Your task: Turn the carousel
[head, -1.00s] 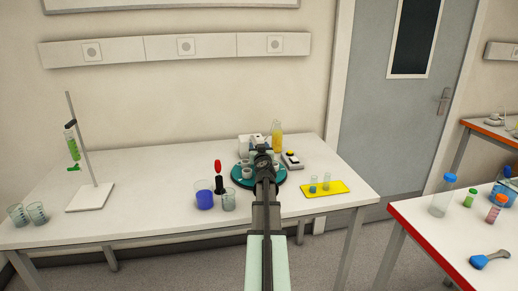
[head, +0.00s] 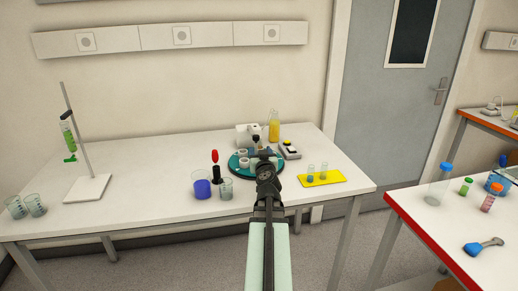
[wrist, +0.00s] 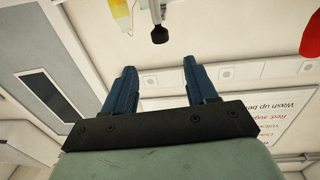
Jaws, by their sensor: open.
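The carousel (head: 234,164) is a round teal disc on the white table in the head view. White cups (head: 244,163) stand on it, and a dark knob (head: 256,139) rises near its back. My gripper (head: 266,154) overlaps the disc's right and front part and hides some of it. I cannot tell whether it touches anything there. In the wrist view my gripper (wrist: 160,68) shows two blue fingers spread apart with nothing between them. A dark round knob (wrist: 160,35) hangs beyond the fingertips in that picture.
A yellow bottle (head: 274,128) stands behind.

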